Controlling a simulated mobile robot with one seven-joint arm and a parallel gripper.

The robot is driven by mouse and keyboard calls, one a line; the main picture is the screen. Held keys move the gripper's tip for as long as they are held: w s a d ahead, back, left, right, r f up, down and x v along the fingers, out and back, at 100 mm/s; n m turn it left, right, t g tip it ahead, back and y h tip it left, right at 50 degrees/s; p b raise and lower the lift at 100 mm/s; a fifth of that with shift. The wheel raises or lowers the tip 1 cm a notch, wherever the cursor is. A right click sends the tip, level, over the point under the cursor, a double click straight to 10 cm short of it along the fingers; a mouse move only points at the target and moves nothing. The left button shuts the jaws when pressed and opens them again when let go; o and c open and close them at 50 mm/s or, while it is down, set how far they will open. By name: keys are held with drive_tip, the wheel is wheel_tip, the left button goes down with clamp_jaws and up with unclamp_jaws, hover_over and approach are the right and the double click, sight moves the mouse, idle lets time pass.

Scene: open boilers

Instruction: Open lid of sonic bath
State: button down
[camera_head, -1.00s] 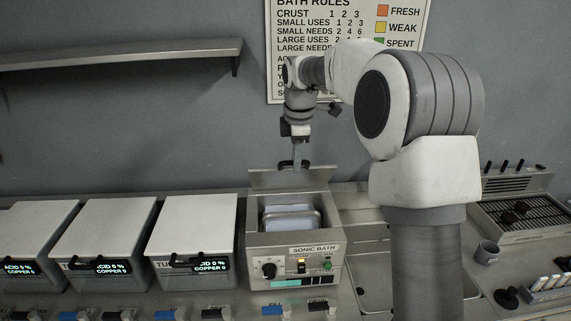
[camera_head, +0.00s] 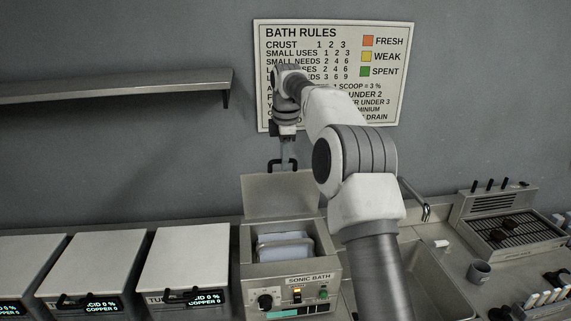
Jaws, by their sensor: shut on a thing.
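The sonic bath (camera_head: 290,280) stands on the counter with a dial, a lit switch and a green button on its front. Its lid (camera_head: 280,196) is raised at the back, standing up with its broad face toward me. A pale tray or basket (camera_head: 284,246) shows inside the open tank. My gripper (camera_head: 284,163) is above the lid, shut on the lid's dark handle (camera_head: 273,166) at its top edge. The fingertips are small in this view.
Several closed tubs with ACID and COPPER displays, including one (camera_head: 185,262), stand left of the bath. A sink (camera_head: 425,262) with a tap is on the right. A mug (camera_head: 479,272) and a grill unit (camera_head: 505,228) are farther right. A shelf (camera_head: 120,86) juts from the wall at left.

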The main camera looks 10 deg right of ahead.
drive_tip(key=shift+w+f, duration=0.25)
drive_tip(key=shift+w, duration=0.35)
drive_tip(key=c, duration=0.9)
unclamp_jaws()
drive_tip(key=shift+w, duration=0.2)
drive_tip(key=shift+o, duration=0.3)
drive_tip(key=shift+s+r, duration=0.1)
drive_tip(key=shift+r, duration=0.05)
drive_tip(key=shift+r, duration=1.8)
drive_tip(key=shift+d+r, duration=0.1)
drive_tip(key=shift+r, duration=0.2)
drive_tip(key=s+d+r, duration=0.6)
drive_tip(key=d, duration=0.4)
drive_tip(key=shift+r+b, duration=0.4)
drive_tip(key=shift+b, duration=0.05)
